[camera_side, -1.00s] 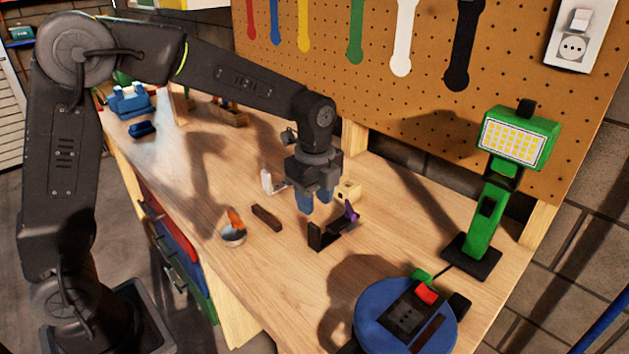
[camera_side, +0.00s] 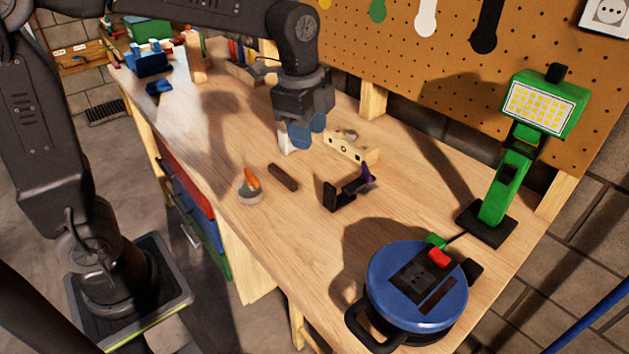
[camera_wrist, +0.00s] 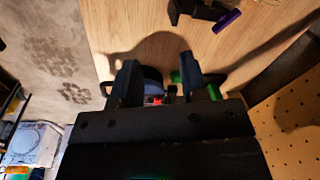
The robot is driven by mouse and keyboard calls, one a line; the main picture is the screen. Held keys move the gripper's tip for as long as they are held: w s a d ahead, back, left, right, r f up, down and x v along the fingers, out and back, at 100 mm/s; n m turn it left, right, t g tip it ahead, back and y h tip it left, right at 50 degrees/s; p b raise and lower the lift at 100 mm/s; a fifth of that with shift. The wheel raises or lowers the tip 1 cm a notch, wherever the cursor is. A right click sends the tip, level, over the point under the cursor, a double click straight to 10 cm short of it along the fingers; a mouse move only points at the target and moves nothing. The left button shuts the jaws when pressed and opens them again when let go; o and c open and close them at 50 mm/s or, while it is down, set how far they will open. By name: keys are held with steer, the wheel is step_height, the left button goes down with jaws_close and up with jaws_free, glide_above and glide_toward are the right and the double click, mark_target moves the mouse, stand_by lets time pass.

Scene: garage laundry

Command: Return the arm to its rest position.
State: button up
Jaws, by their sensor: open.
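My gripper (camera_side: 303,135) is above the wooden workbench (camera_side: 220,150) in the side view, pointing down. Its blue-tipped fingers are apart with nothing seen between them. In the wrist view the two dark fingers (camera_wrist: 158,75) are spread, and bench and floor show beyond them. My arm reaches over the bench from the left, with its elbow partly cut off by the top of the side view.
Near my gripper are a wooden block with holes (camera_side: 350,145), a dark bracket with a purple part (camera_side: 347,190), a dark bar (camera_side: 283,177) and a small dish with an orange item (camera_side: 250,188). A blue cable reel (camera_side: 415,285) and green work lamp (camera_side: 510,160) stand right.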

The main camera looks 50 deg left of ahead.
steer(key=s+a+n+t, duration=0.2)
steer(key=s+n+t, duration=0.2)
steer(key=s+n, duration=0.9)
steer(key=s, duration=0.3)
steer(key=shift+r+n, duration=0.4)
